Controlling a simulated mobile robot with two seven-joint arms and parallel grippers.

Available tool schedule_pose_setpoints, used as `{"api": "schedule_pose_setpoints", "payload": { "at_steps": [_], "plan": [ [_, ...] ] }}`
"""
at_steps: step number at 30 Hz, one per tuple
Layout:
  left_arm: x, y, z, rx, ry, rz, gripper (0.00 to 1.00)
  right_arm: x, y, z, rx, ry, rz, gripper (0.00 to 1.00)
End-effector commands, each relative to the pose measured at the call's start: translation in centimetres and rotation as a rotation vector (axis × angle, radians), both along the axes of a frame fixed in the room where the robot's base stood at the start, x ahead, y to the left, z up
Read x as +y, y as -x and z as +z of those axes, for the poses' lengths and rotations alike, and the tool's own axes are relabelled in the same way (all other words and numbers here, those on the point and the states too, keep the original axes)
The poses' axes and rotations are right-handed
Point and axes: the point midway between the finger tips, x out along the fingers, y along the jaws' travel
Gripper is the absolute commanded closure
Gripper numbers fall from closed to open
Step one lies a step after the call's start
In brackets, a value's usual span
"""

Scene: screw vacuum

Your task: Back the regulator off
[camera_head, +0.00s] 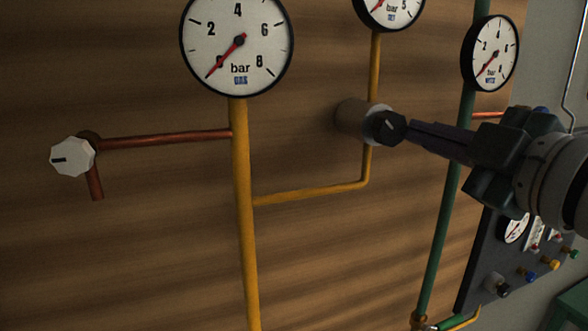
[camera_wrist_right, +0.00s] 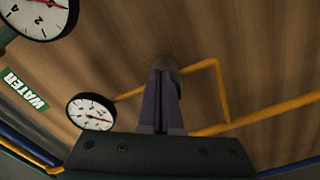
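The regulator (camera_head: 358,117) is a grey-brown cylinder on the yellow pipe, with a black faceted knob (camera_head: 386,127) on its front. My right gripper (camera_head: 408,130) comes in from the right, in line with the knob. Its dark fingers lie close together, with their tips at the knob; I cannot tell whether they touch it. In the right wrist view, the fingers (camera_wrist_right: 162,75) point at the regulator and hide the knob. The gauge (camera_head: 389,8) above the regulator is cut off by the top edge. My left gripper is out of view.
A large gauge (camera_head: 237,42) tops the thick yellow pipe (camera_head: 243,210); its needle points low left. A white knob (camera_head: 72,157) sits on a copper pipe at the left. A water gauge (camera_head: 490,54) tops a green pipe (camera_head: 440,220). A dark panel (camera_head: 478,262) stands lower right.

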Motion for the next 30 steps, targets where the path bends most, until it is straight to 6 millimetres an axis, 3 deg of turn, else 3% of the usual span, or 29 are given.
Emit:
{"api": "schedule_pose_setpoints", "payload": {
  "at_steps": [11,24,30],
  "plan": [
    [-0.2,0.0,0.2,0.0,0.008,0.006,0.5,-0.6,-0.1,0.3,-0.007,-0.005,0.007,1.0],
    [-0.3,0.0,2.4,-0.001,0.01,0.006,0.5,-2.5,4.8,0.2,0.0,-0.002,0.002,1.0],
    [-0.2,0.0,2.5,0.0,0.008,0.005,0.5,-2.7,5.5,0.1,-0.003,-0.002,0.002,1.0]
  ]
}}
